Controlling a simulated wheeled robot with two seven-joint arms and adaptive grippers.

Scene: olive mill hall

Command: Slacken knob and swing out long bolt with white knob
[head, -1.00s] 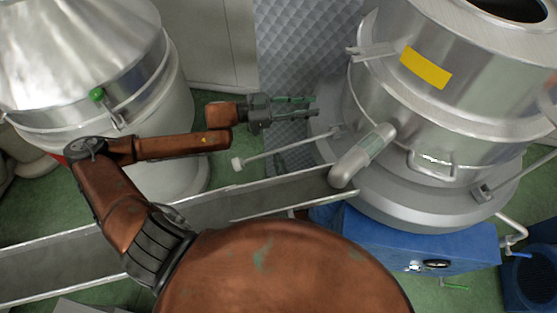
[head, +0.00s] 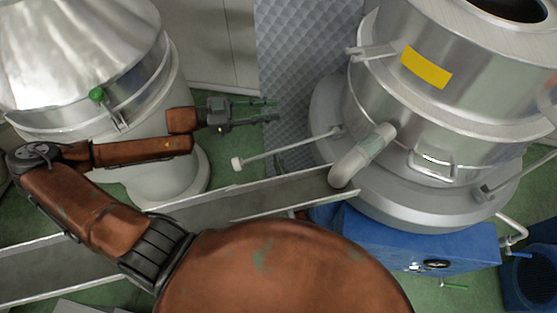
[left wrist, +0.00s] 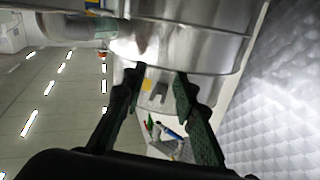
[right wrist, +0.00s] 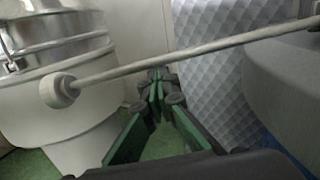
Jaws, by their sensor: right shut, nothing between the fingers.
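The long bolt (head: 290,147) with its white knob (head: 237,163) sticks out from the side of the steel vessel (head: 440,115), clear of the forked lug (head: 370,52) above. In the right wrist view the bolt (right wrist: 190,52) crosses above my right gripper, with the white knob (right wrist: 60,90) at the left. My right gripper (right wrist: 158,88) is shut and empty below the bolt, apart from it. My left gripper (head: 275,110) is open and empty, above and behind the bolt and left of the vessel. In the left wrist view its fingers (left wrist: 158,75) stand apart.
A metal chute (head: 215,208) runs below the knob, and a pale pipe (head: 360,155) leads from the vessel towards it. A second vessel with a green knob (head: 96,95) stands at the left, near my left arm. A quilted grey panel (head: 300,65) is behind. A blue base (head: 420,240) is below the vessel.

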